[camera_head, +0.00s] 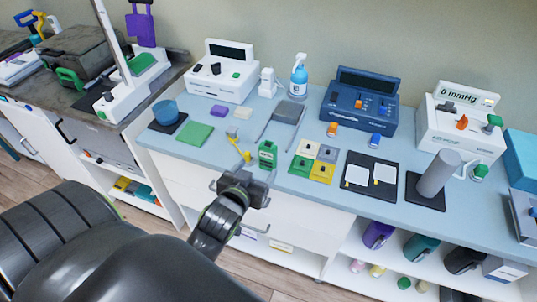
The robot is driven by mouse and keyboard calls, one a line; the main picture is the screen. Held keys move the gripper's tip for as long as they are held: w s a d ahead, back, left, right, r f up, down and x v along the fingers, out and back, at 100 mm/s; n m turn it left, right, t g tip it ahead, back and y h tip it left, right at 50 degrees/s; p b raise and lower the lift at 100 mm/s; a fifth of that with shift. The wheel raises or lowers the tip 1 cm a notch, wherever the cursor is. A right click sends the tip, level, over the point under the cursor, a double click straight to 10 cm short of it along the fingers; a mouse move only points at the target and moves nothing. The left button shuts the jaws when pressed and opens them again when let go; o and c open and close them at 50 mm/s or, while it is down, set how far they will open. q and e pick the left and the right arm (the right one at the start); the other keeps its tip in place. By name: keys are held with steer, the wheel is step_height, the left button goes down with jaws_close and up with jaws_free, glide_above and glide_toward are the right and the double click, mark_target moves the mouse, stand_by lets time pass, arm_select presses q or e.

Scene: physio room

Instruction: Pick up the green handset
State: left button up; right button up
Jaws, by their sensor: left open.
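A small green upright device with a pale label, which looks like the green handset (268,154), stands near the front edge of the pale blue worktop (217,158). My left gripper (243,184) is in front of that edge, just below and left of the green device in the picture. It is open and appears empty, apart from the device. Its fingertips are small and dark, so their exact gap is hard to see. My right gripper does not show.
A yellow item (238,151) lies left of the green device; coloured square blocks (309,164) sit right. A grey tray (281,123) lies behind. A blue console (361,103) and a white console (222,72) stand along the wall. Open shelves (345,250) are below the worktop.

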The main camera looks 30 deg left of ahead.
mark_target(266, 156)
arm_select(q)
steer(key=x, duration=0.4)
steer(key=shift+w+a+p, duration=0.1)
steer(key=shift+w+p, duration=0.4)
steer(key=shift+w, duration=0.05)
steer(key=x, duration=0.3)
steer(key=shift+w+p, duration=0.1)
steer(key=shift+p, duration=0.3)
steer(key=shift+w+a+f, duration=0.15)
steer(key=shift+w+f, duration=0.05)
steer(key=shift+w, duration=0.3)
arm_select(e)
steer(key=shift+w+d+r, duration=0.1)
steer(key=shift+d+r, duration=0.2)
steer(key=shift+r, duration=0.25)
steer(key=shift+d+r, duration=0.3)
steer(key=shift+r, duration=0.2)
arm_select(q)
steer(key=c, duration=1.1)
